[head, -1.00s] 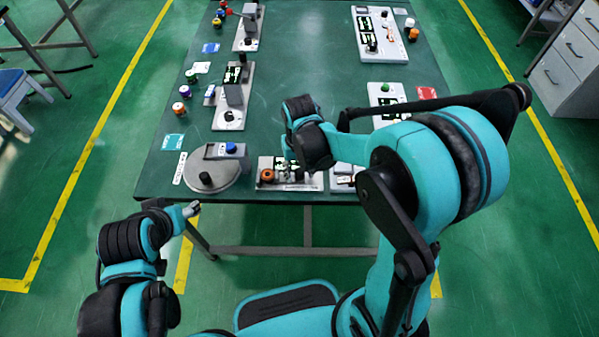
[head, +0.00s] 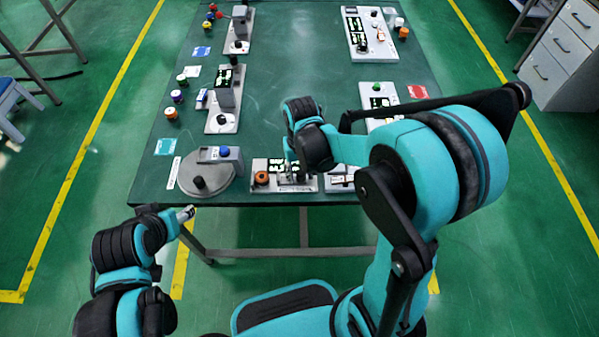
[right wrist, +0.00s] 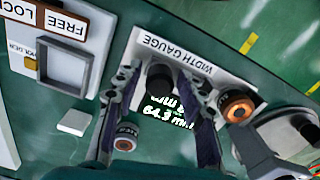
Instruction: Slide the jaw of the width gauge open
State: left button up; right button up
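The width gauge (right wrist: 175,58) is a light plate at the table's near edge, with a dark display reading about 64.3 mm. In the head view the gauge (head: 257,187) sits partly under my right gripper (head: 292,170). In the right wrist view the two fingers of my right gripper (right wrist: 160,82) stand apart on either side of a dark round knob (right wrist: 159,76) on the gauge. Finger contact with the knob is unclear. An orange-topped knob (right wrist: 237,105) is at the gauge's right end. My left gripper (head: 187,213) is off the table's near left edge; its fingers are too small to read.
A round grey turntable device (head: 205,182) with a blue button is left of the gauge. A device marked FREE and LOCK (right wrist: 55,45) is on the other side. More devices line both table sides. The table's middle (head: 300,70) is clear.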

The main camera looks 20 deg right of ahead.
notch_tip(320, 180, up, 12)
dwell(0.7)
dwell(0.4)
jog(key=t, duration=0.7)
send_near(302, 174)
jog(key=shift+n, duration=0.3)
jog(key=s+d+r, duration=0.2)
jog(key=s+r, duration=0.1)
jog(key=shift+s+d+r, duration=0.15)
jog(key=shift+d+r, duration=0.1)
jog(key=shift+r, duration=0.05)
